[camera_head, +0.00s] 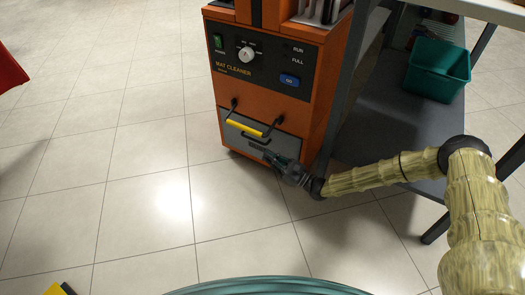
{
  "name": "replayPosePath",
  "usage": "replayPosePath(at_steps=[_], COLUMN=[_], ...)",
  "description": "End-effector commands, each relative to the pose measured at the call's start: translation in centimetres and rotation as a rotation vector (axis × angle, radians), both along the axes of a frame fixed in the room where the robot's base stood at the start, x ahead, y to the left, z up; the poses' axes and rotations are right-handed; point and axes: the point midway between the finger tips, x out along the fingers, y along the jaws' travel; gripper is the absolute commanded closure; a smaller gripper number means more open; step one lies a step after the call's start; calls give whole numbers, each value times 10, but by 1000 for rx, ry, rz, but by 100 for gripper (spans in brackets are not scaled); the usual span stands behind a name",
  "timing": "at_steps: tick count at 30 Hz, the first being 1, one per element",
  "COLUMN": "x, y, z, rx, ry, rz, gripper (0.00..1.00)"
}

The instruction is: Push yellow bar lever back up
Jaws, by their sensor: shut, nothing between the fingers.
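The yellow bar lever (246,128) is on the lower front of the orange mat cleaner (225,95). Black arms at its two ends join it to the machine, and it stands out in front of a grey panel (233,139). My gripper (268,156) is shut and empty, low at the machine's front, just below and right of the yellow bar. I cannot tell whether its fingertips touch the panel. My arm reaches in from the right.
A dark grey table shelf (378,128) stands right of the machine, with a green bin (438,69) on it. A red object (9,69) is at the left edge, and a yellow and black object (62,289) at the bottom left.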

Motion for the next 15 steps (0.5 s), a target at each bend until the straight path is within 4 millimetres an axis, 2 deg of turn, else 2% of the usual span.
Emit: replayPosePath(at_steps=[15], x=[47], y=[69], z=[17], rx=[0], ry=[-2], rz=[5], gripper=[100])
